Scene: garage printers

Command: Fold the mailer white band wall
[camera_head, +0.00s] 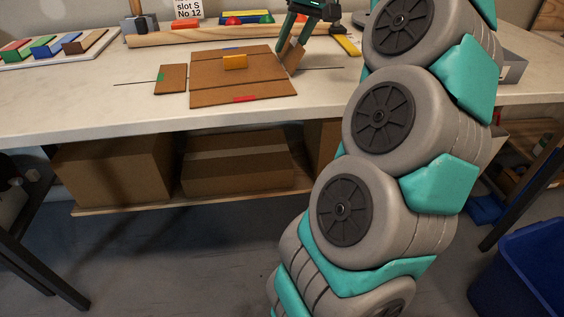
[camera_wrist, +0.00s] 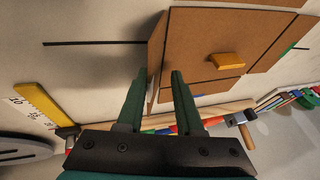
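The brown cardboard mailer (camera_head: 215,78) lies flat on the white table, with a yellow block (camera_head: 235,62) on its middle panel. Its right wall (camera_head: 293,56) is tilted up from the panel. The wrist view shows this wall (camera_wrist: 156,62) between my fingers, with a pale strip low on it that may be the white band. My gripper (camera_wrist: 158,73) points down at the wall; its green fingers are apart, one on each side. I cannot tell whether either finger touches it. The left wall with a green mark (camera_head: 171,79), the red-marked front and blue-marked back lie flat.
A wooden rail with coloured pieces (camera_head: 205,35) and a slot sign (camera_head: 188,10) stand behind the mailer. A tray of coloured blocks (camera_head: 55,48) is at the back left. A yellow ruler (camera_head: 347,45) lies right of my gripper. The table front is clear.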

